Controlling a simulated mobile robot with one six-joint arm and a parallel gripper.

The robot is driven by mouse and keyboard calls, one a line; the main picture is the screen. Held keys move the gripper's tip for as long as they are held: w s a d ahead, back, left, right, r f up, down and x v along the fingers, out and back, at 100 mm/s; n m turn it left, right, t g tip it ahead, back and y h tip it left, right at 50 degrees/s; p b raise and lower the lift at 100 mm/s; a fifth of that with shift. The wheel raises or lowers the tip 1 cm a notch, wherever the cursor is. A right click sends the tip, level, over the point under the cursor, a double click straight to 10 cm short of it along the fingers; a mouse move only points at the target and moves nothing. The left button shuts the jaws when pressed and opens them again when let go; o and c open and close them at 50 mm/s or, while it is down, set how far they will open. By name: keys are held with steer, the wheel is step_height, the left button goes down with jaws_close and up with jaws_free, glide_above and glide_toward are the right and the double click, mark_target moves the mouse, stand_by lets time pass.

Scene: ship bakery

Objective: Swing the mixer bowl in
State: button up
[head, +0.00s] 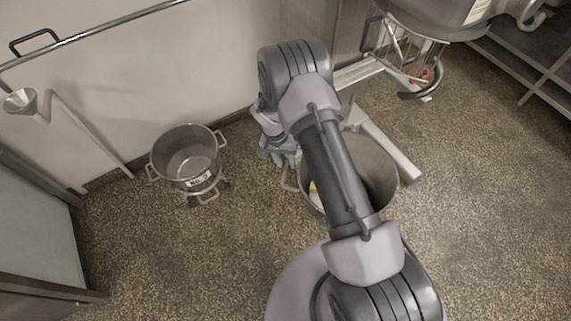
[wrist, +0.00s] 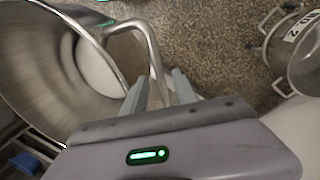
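The mixer bowl (head: 378,165) is a large steel bowl, partly hidden behind my arm in the head view. It fills the left of the wrist view (wrist: 35,60), with something pale inside. Its bent tube handle (wrist: 152,45) sticks out toward my gripper. My gripper (wrist: 160,88) is open, its two fingers apart on either side of the handle's lower end; I cannot tell whether they touch it. In the head view my gripper (head: 280,157) is beside the bowl's left rim, mostly hidden by my arm. The mixer (head: 430,15) stands at the upper right with its wire guard (head: 400,45).
A smaller two-handled pot (head: 188,160) with a number label stands on a wheeled base to the left; it also shows in the wrist view (wrist: 300,50). A wall with a rail (head: 100,28) runs behind. A mixer leg (head: 390,150) lies by the bowl. The speckled floor is open at front left and right.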

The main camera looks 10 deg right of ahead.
steer(key=shift+f, duration=0.3)
jaws_close()
stand_by(1.3)
